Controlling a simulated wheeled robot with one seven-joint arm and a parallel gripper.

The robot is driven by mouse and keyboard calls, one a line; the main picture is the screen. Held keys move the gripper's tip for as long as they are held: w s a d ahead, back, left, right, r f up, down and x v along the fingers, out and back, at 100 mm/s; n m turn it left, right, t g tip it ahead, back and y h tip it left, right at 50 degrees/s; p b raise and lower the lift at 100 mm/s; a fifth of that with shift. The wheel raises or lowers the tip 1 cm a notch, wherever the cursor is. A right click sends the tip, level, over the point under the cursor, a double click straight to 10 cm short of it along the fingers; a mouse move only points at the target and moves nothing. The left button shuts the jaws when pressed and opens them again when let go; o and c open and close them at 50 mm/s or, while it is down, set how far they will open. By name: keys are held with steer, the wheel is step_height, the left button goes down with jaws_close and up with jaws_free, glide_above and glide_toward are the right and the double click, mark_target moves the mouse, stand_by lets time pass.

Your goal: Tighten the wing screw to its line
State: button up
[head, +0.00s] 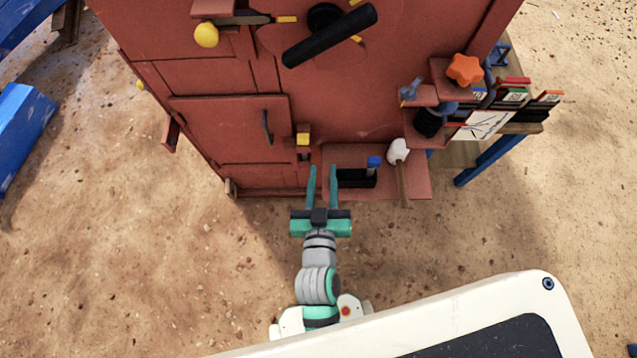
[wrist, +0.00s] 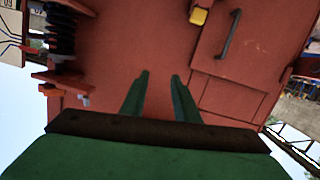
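A small blue-grey winged piece, which looks like the wing screw (head: 411,88), stands on a red ledge (head: 422,97) at the machine's right side. In the wrist view it seems to be the small grey-blue piece (wrist: 83,99) at the left; its line is too small to make out. My gripper (head: 322,170) is open and empty, its two green fingers apart. It is low in front of the red machine, left of and well apart from the screw. The open fingers (wrist: 160,75) also show in the wrist view, with the red machine wall beyond them.
An orange star knob (head: 465,69) and a black spring (head: 429,122) sit near the screw. A lower shelf (head: 415,184) bears a black tray (head: 355,179) and a white-headed hammer (head: 398,151). A door handle (head: 267,126) is at left. Sandy ground in front is open.

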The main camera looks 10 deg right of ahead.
steer(key=shift+s+a+f+n+y, duration=0.15)
steer(key=shift+s+a+f+y, duration=0.1)
steer(key=shift+s+a, duration=0.15)
steer(key=shift+s+a+f+n+y, duration=0.2)
steer(key=shift+s+a, duration=0.1)
steer(key=shift+a, duration=0.15)
